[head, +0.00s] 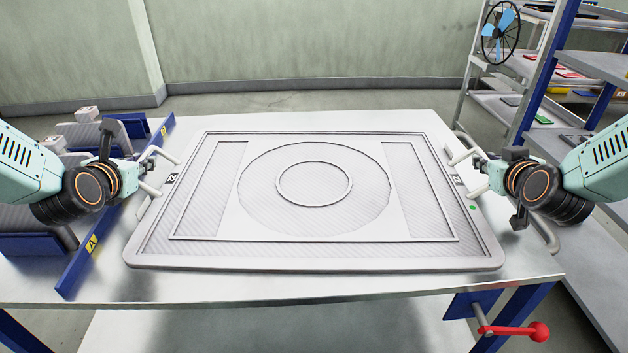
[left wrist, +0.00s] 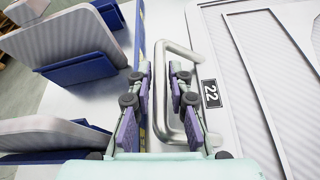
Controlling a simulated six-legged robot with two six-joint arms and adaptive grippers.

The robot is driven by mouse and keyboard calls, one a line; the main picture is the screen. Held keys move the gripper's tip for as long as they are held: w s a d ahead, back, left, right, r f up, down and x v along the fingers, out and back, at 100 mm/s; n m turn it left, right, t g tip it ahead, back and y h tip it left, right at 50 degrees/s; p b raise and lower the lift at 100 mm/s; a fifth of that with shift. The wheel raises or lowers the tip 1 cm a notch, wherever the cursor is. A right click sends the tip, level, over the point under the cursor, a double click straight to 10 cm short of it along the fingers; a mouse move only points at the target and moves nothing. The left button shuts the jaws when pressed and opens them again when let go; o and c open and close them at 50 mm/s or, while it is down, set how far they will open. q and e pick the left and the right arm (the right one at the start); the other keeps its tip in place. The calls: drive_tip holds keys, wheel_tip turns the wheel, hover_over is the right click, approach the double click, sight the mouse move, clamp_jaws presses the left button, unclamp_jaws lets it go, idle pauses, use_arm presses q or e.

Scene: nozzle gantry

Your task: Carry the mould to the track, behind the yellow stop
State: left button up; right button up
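The mould (head: 222,190) is a large flat grey plate with a ring pattern, lying on the metal table. It has a bar handle at each side and a green dot near its right edge. My left gripper (head: 138,172) is at the left handle. In the left wrist view, the fingers (left wrist: 160,100) stand apart on either side of the handle's outer bar (left wrist: 158,75), beside a "22" label (left wrist: 211,93). My right gripper (head: 487,175) is at the right handle (head: 462,155); its fingertips are too small to judge. I cannot make out the track or a yellow stop.
A blue rail with a yellow "A" label (head: 92,245) runs along the table's left side, with grey plates in blue holders beyond it. A red-knobbed lever (head: 515,331) sits below the table's front right. Shelves (head: 590,68) and a blue-bladed fan (head: 500,30) stand back right.

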use_arm(q)
clamp_jaws()
use_arm(e)
clamp_jaws()
